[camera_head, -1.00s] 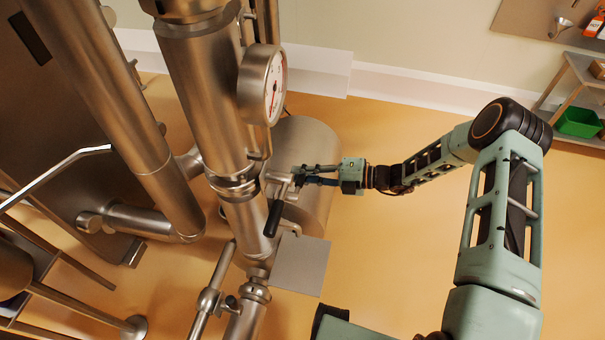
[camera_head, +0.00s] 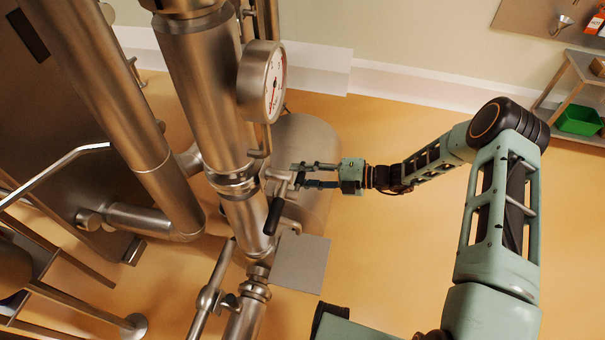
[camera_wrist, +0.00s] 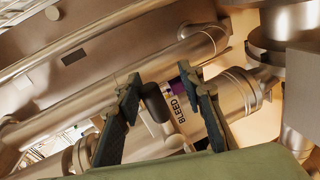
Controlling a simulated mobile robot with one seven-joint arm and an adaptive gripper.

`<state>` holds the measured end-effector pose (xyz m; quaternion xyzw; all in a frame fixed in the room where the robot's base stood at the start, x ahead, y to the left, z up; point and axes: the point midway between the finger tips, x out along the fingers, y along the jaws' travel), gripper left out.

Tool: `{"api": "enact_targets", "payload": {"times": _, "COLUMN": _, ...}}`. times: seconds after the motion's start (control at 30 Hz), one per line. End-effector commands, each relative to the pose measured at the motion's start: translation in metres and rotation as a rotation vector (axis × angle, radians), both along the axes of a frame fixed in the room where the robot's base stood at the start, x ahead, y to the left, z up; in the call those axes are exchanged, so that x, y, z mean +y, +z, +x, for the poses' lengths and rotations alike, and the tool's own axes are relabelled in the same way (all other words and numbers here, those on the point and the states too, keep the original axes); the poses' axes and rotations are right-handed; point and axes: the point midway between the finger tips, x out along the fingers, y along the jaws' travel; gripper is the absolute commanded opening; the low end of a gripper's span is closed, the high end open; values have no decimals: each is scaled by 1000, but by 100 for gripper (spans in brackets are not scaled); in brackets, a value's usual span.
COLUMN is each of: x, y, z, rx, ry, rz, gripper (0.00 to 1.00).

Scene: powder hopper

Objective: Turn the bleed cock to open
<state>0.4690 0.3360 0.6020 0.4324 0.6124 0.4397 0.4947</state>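The bleed cock is on the vertical steel pipe. Its short steel body (camera_head: 279,175) sticks out to the right, and its lever with a black grip (camera_head: 274,216) hangs down. In the wrist view the black grip (camera_wrist: 155,102) shows between my fingers, beside a label reading BLEED (camera_wrist: 178,112). My gripper (camera_head: 298,176) is at the cock's body, above and right of the black grip in the head view. Its two fingers are apart, with a clear gap between them. I cannot tell whether either finger touches the cock.
A pressure gauge (camera_head: 263,84) is on the pipe just above the cock. A grey square plate (camera_head: 301,263) is below my gripper. A wide steel cylinder (camera_head: 308,140) stands behind it. The floor to the right is open, up to a shelf with a green bin (camera_head: 578,121).

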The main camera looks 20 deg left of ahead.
Motion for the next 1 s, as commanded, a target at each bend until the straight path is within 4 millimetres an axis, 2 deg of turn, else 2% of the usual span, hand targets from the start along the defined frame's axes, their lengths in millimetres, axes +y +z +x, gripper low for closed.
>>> {"api": "enact_targets", "payload": {"times": 0.33, "x": 0, "y": 3, "z": 1, "rx": -3, "ry": -1, "rz": 3, "gripper": 34}}
{"api": "enact_targets", "payload": {"times": 0.47, "x": -5, "y": 4, "z": 3, "rx": -4, "ry": -2, "rz": 3, "gripper": 34}}
{"api": "enact_targets", "payload": {"times": 0.57, "x": -19, "y": 7, "z": 6, "rx": -5, "ry": -4, "rz": 3, "gripper": 34}}
{"api": "enact_targets", "payload": {"times": 0.9, "x": -88, "y": 23, "z": 14, "rx": -5, "ry": -3, "rz": 2, "gripper": 34}}
{"api": "enact_targets", "payload": {"times": 1.0, "x": -101, "y": 26, "z": 16, "rx": -3, "ry": -3, "rz": 3, "gripper": 34}}
